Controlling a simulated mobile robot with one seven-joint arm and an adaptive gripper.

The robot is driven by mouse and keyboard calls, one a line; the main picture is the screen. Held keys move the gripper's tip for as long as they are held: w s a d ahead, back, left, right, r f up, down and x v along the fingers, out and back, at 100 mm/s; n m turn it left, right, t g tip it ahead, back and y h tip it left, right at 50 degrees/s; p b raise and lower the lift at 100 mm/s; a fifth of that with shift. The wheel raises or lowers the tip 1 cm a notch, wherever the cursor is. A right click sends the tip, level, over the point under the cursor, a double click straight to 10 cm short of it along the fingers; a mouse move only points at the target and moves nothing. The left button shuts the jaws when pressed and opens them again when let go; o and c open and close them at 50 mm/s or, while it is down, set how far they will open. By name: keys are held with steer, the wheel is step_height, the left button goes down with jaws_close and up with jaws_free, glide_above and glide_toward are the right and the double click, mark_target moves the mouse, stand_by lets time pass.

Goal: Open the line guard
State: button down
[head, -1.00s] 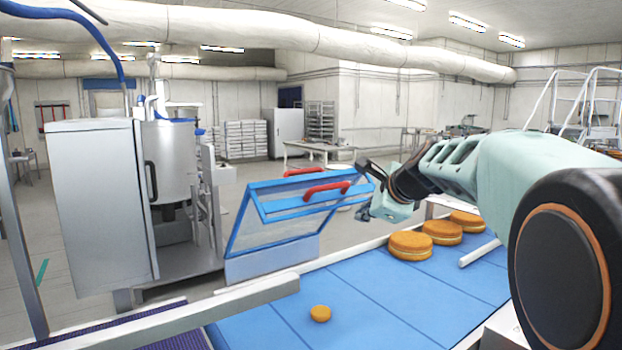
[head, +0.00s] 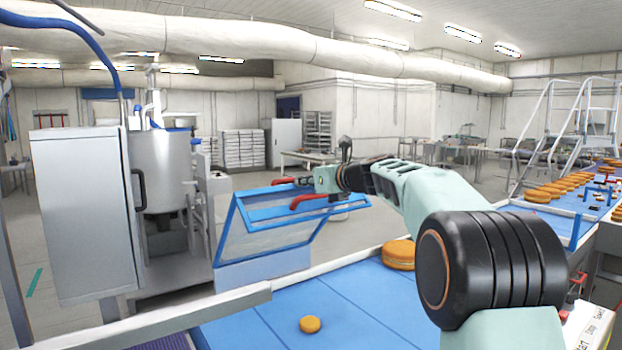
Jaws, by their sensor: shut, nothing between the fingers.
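The line guard (head: 262,233) is a blue-framed clear panel at the far side of the blue conveyor, in the middle of the head view. It stands at a slant, with its upper edge raised. Two red handles (head: 315,200) sit along its upper part. My gripper (head: 305,183) is shut and empty, right at the handles in the picture. Its dark fingertips are small and partly lost against the far handle. I cannot tell whether they touch it.
The blue conveyor (head: 345,300) carries a small round (head: 310,324) and a large filled round (head: 398,254). A grey cabinet and vat machine (head: 85,210) stands at left. More rounds lie on the line at right (head: 545,192). A pale rail (head: 170,318) runs along the conveyor's left.

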mark_target(290, 182)
steer(key=shift+p+x, duration=0.35)
steer(key=shift+x, duration=1.35)
